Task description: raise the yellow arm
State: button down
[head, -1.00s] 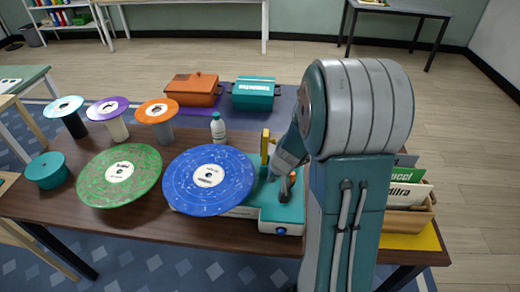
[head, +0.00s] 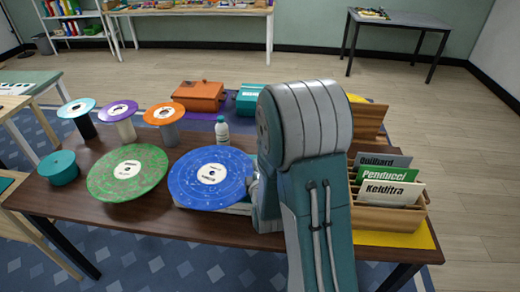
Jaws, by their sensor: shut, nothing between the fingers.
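The yellow arm does not show in the head view now; my own arm covers the place where it stood upright a second ago. The record player (head: 239,209) shows only as a pale strip of its base under a blue record (head: 180,185). The blue record lies flat and my arm stands at its right. A small grey part of my arm's end shows beside the record's right edge. My gripper's fingers are hidden behind my arm, so I cannot tell whether they touch the yellow arm.
Several discs on stands and a teal round box (head: 57,170) are further left. A wooden record crate (head: 400,217) stands at the right. Bare table (head: 160,228) shows in front.

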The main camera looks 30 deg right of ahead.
jog(key=w+d+r+n+t, duration=0.1)
jog(key=w+n, duration=0.1)
jog(key=w, duration=0.7)
jog(key=shift+s+d, duration=0.6)
jog(key=shift+d, duration=0.25)
jog(key=shift+s+d, duration=0.55)
jog(key=shift+d, duration=0.3)
jog(key=shift+r+m, duration=0.1)
jog(key=shift+m, duration=0.2)
jog(key=shift+s+d, duration=0.45)
jog(key=shift+d, duration=0.2)
jog(key=shift+w, duration=0.1)
